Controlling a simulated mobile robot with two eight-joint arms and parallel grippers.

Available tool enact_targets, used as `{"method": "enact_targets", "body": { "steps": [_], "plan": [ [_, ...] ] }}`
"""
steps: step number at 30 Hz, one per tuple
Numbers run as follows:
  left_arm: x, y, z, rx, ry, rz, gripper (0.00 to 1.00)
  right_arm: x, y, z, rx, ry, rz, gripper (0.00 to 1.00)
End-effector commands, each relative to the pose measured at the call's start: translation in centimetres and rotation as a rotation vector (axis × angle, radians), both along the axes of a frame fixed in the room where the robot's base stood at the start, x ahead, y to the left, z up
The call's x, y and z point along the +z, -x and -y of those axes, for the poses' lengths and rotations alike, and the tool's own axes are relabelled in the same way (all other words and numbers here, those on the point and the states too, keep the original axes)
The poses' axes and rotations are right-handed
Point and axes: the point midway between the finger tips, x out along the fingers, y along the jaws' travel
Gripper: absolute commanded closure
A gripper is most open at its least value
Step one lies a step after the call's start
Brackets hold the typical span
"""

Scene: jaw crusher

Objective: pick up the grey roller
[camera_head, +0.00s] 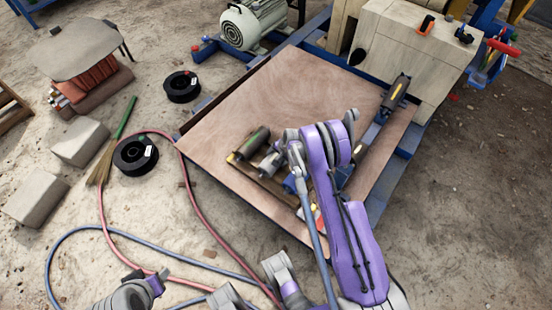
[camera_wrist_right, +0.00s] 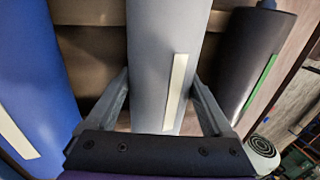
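In the right wrist view a light grey roller (camera_wrist_right: 165,60) with a pale strip lies between the two fingers of my right gripper (camera_wrist_right: 162,85). The fingertips are close at its sides; whether they press on it is unclear. A blue roller (camera_wrist_right: 40,75) is at the left and a black roller (camera_wrist_right: 255,60) with a green strip at the right. In the head view the grey roller (camera_head: 272,161) sits in a rack beside a dark olive roller (camera_head: 254,142), partly hidden by my right arm, which also hides the right gripper. Part of my left arm shows low left; its fingers are unclear.
The rack stands on a wide brown board (camera_head: 290,90). A dark roller (camera_head: 396,92) lies in a blue holder at the board's right. The beige crusher (camera_head: 405,45) stands behind. Black spools (camera_head: 136,155), grey blocks (camera_head: 35,198) and hoses (camera_head: 195,205) lie on the ground left.

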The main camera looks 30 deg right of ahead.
Motion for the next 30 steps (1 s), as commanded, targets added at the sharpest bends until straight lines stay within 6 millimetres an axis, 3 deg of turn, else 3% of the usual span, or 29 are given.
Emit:
{"method": "enact_targets", "body": {
  "steps": [1, 12, 23, 30],
  "plan": [
    [0.0, 0.0, 0.0, 0.0, 0.0, 0.0, 0.5, 0.0, 0.0, 0.0, 0.0, 0.0, 0.0, 0.37],
    [0.0, 0.0, 0.0, 0.0, 0.0, 0.0, 0.5, 0.0, 0.0, 0.0, 0.0, 0.0, 0.0, 1.0],
    [0.1, 0.0, 0.0, 0.0, 0.0, 0.001, 0.5, 0.6, 0.0, 0.0, -0.001, -0.001, 0.001, 1.0],
    [1.1, 0.1, 0.0, 0.0, 0.0, 0.004, 0.5, 4.5, 0.0, 0.0, -0.001, -0.001, 0.001, 1.0]
  ]
}}
